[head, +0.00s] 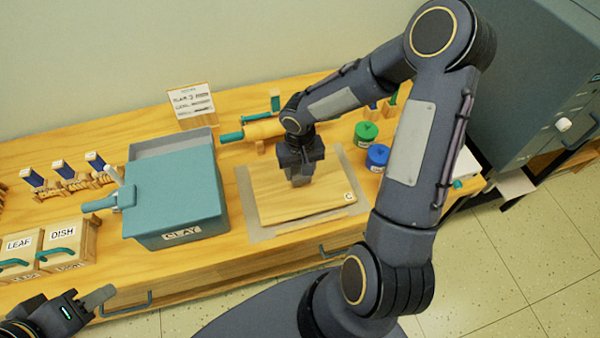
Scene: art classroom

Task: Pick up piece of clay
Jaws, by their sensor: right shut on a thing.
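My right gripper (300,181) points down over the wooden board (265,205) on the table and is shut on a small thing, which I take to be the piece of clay. The fingers and wrist hide it, so its shape does not show. I cannot tell whether it touches the board. My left gripper (98,298) is at the lower left, off the table's front edge. Its jaw opening cannot be made out.
Wooden boxes labelled LEAF (20,246) and DISH (65,238) stand at the left. Several blue-topped stamps are behind them. A roller with teal handles (262,129) lies behind the board. Green (366,132) and blue (377,157) jars stand to its right, near my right arm.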

